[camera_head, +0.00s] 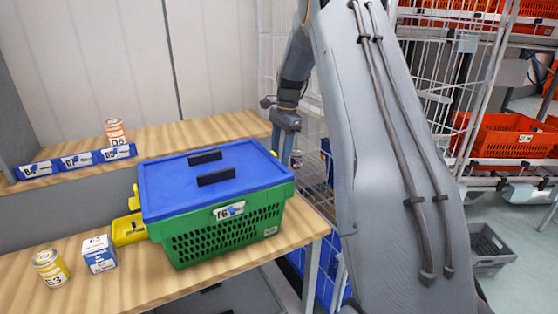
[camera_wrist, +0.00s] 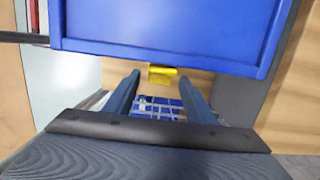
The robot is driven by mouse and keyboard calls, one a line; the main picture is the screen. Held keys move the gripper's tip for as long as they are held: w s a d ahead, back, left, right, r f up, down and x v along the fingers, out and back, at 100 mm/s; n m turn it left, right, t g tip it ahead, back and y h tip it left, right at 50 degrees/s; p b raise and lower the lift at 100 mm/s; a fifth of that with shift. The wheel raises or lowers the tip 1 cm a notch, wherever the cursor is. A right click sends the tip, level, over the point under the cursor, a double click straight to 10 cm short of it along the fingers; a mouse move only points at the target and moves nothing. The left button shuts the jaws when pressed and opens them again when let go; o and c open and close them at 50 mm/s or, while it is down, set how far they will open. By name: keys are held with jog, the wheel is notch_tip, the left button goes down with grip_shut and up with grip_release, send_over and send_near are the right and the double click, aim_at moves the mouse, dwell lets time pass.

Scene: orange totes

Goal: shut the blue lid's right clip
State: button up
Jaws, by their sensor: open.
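The blue lid (camera_head: 225,178) lies on a green crate (camera_head: 225,241) on the wooden bench. The right clip (camera_head: 274,153) is a small yellow piece at the lid's right end, mostly hidden in the head view. In the wrist view the yellow clip (camera_wrist: 162,74) sticks out from under the edge of the blue lid (camera_wrist: 165,30); I cannot tell its exact angle. My gripper (camera_head: 286,160) points down just beyond that end. In the wrist view my gripper (camera_wrist: 160,82) is open and empty, its two fingers on either side of the clip, seemingly apart from it.
A yellow left clip (camera_head: 134,201), a yellow bin (camera_head: 129,230), a blue-white box (camera_head: 99,253) and a yellow can (camera_head: 50,266) are left of the crate. A wire cage (camera_head: 315,165) stands close behind my gripper. An orange can (camera_head: 115,131) stands on the back shelf.

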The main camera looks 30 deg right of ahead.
jog(key=r, duration=0.4)
jog(key=d+r+b, duration=0.1)
jog(key=shift+r, duration=0.4)
